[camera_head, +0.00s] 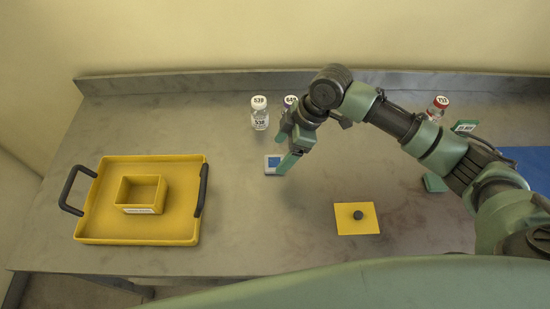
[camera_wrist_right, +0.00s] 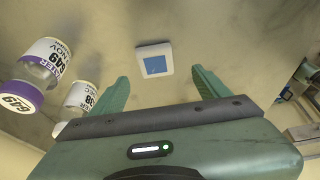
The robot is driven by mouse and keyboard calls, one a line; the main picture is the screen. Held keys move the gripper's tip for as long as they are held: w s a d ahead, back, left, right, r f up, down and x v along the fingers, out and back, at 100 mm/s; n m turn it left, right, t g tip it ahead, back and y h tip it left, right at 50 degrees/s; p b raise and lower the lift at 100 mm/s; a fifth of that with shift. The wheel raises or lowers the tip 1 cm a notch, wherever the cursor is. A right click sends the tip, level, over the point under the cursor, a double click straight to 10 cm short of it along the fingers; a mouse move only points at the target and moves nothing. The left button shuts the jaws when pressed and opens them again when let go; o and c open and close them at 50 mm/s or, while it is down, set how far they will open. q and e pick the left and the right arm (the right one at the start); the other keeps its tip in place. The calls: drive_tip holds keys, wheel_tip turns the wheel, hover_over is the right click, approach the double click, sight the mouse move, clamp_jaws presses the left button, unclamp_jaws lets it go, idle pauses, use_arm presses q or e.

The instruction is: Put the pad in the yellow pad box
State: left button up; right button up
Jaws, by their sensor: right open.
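The pad (camera_head: 273,163) is a small flat white square with a blue centre, lying on the grey table. In the right wrist view the pad (camera_wrist_right: 155,60) lies ahead of and between the fingertips, apart from both. My right gripper (camera_head: 286,150) is open and empty, over the table by the pad, partly covering it in the head view. Its two green fingers also show in the right wrist view (camera_wrist_right: 159,82). The open yellow box (camera_head: 142,207), with a white label on its front, stands in a yellow tray (camera_head: 184,232) at the left and looks empty. My left gripper is not in view.
A white-capped bottle (camera_head: 260,117) and a purple-capped bottle (camera_wrist_right: 39,67) stand close to my right gripper. A yellow square plate with a black knob (camera_head: 350,221) lies front right. A red-capped bottle (camera_head: 438,106) and blue mat (camera_head: 529,167) are right. The table between tray and plate is clear.

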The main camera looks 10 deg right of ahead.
sight(272, 162)
drive_tip(key=shift+p+x, duration=0.55)
drive_tip(key=shift+x, duration=0.65)
drive_tip(key=x, duration=0.2)
drive_tip(key=shift+w+f, duration=0.3)
drive_tip(key=shift+f, duration=0.1)
drive_tip(key=shift+a, duration=0.1)
drive_tip(key=c, duration=1.5)
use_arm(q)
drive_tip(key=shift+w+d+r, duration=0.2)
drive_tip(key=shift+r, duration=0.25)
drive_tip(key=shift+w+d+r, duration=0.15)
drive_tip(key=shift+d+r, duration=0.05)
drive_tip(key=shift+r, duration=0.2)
use_arm(e)
drive_tip(key=shift+c, duration=0.2)
drive_tip(key=shift+r, duration=0.1)
